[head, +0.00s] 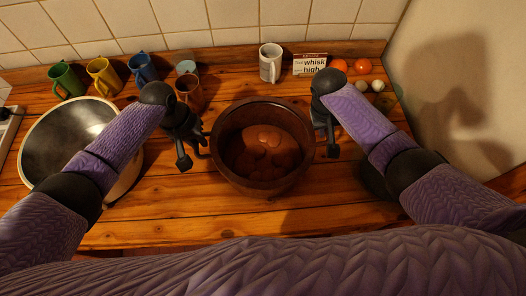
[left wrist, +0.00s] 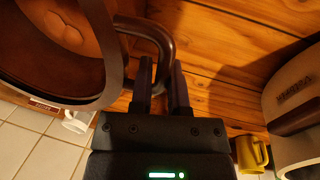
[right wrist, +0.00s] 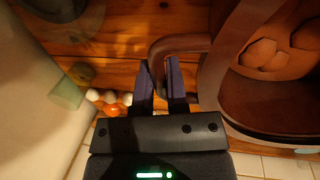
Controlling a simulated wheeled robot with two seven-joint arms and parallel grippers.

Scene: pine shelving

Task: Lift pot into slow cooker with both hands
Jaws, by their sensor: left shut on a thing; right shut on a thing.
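The brown pot (head: 225,130) stands in the middle of the head view with rounded reddish-brown food (head: 264,142) inside. The slow cooker (head: 127,182) is a wide round vessel with a pale rim and dark inside, at the left. Its pale outer wall shows in the left wrist view (left wrist: 290,90). My left gripper (head: 193,160) is at the pot's left side; in the left wrist view its fingers (left wrist: 160,82) are shut on a loop handle (left wrist: 150,30). My right gripper (head: 328,150) is shut on the opposite handle (right wrist: 175,45), its fingers showing in the right wrist view (right wrist: 163,75). Whether the pot touches the counter is unclear.
Green (head: 65,80), yellow (head: 102,76) and blue (head: 142,68) mugs stand behind the slow cooker. A brown mug (head: 190,92), a white mug (head: 270,62), a sign (head: 310,65), tomatoes (head: 362,66) and pale round items (head: 377,86) line the back. The front counter (head: 180,215) is clear.

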